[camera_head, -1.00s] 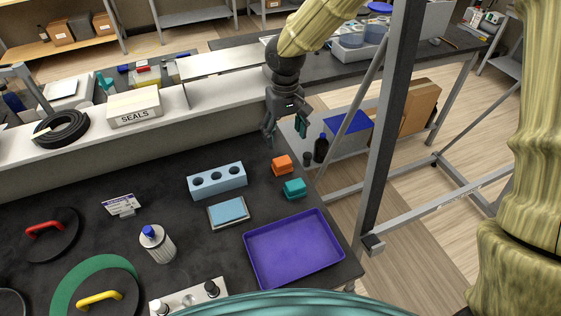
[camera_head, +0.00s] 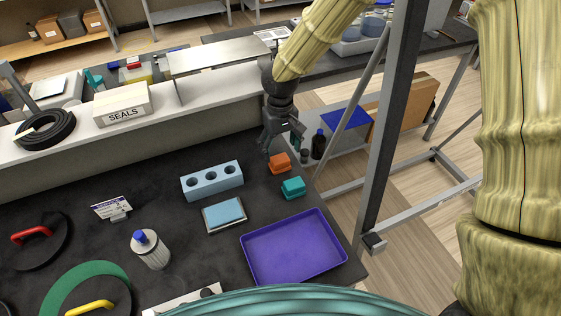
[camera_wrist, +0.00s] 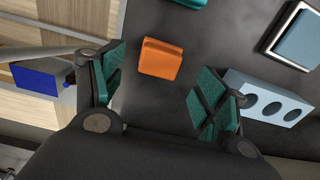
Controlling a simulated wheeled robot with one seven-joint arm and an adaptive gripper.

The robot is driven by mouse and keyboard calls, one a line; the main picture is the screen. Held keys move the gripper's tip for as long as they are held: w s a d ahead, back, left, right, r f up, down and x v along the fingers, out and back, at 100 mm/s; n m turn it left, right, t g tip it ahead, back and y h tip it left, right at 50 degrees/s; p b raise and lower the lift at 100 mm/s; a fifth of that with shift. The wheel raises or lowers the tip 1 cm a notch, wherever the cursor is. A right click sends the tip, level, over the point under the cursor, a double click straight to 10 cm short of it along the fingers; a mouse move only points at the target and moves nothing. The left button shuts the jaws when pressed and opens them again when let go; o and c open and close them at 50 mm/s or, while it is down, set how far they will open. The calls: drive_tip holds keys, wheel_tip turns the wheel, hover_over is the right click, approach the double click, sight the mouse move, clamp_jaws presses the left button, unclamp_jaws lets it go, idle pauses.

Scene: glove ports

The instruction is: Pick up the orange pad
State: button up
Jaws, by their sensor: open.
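The orange pad (camera_head: 280,163) is a small block on the dark table near its right edge. In the wrist view the orange pad (camera_wrist: 161,59) lies ahead of and between the two green-padded fingers. My gripper (camera_head: 283,146) is open and empty, just above and beyond the orange pad in the head view. In the wrist view my gripper (camera_wrist: 158,88) has its fingers spread wide, apart from the pad. The height of the fingertips over the table is hard to tell.
A teal pad (camera_head: 293,187) sits close to the orange one. A light blue block with holes (camera_head: 212,181), a blue pad in a tray (camera_head: 224,214) and a purple tray (camera_head: 247,249) are nearby. A metal frame post (camera_head: 388,130) stands at the right.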

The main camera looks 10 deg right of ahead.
sight(280, 158)
drive_tip(key=shift+w+f+p, duration=0.15)
drive_tip(key=shift+f+p, duration=1.05)
drive_tip(key=shift+f, duration=1.45)
drive_tip(key=shift+c, duration=0.2)
drive_tip(key=c, duration=1.1)
drive_tip(key=shift+o, duration=0.2)
wheel_tip(280, 158, up, 18)
drive_tip(key=b, duration=0.4)
